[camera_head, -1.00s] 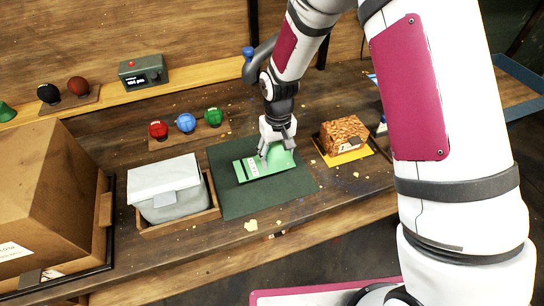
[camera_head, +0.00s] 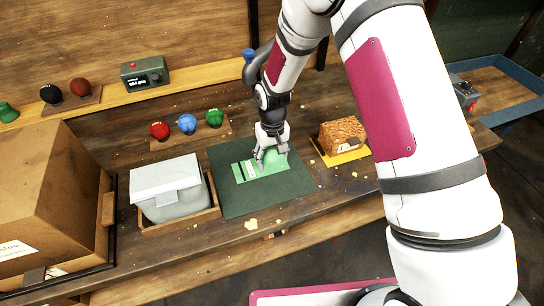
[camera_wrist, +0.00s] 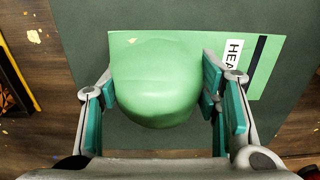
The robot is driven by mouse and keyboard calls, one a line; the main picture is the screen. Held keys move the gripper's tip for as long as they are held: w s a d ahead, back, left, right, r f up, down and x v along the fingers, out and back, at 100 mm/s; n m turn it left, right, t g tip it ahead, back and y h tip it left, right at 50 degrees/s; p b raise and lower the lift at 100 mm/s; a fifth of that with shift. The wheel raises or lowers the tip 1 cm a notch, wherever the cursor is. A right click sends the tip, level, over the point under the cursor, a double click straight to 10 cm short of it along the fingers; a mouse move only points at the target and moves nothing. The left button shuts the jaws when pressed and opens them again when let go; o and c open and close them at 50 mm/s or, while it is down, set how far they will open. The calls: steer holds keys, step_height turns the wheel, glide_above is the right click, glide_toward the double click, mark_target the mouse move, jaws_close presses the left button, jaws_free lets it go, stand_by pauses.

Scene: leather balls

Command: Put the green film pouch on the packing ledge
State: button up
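The green film pouch (camera_head: 245,172) lies flat on a dark green mat (camera_head: 236,204), with a white label and a dark stripe at its left end in the head view. In the wrist view the pouch (camera_wrist: 155,75) has a rounded bulge. My gripper (camera_head: 268,157) is down at the bulge; its teal-padded fingers (camera_wrist: 158,88) stand on both sides of it, spread wide and very near its sides. Firm contact is not clear. A pale wooden ledge (camera_head: 205,73) runs along the back; I cannot tell whether it is the packing ledge.
A grey-white pouch (camera_head: 167,188) sits in a wooden tray left of the mat. A brown textured block (camera_head: 342,134) stands on a yellow pad to the right. Red, blue and green balls (camera_head: 187,124) stand behind. A large cardboard box (camera_head: 40,190) fills the left. A blue-edged surface (camera_head: 505,88) is far right.

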steer(key=o, duration=0.4)
steer(key=shift+c, duration=0.2)
step_height(320, 180, up, 12)
steer(key=shift+r+b, duration=0.15)
steer(key=shift+b, duration=0.45)
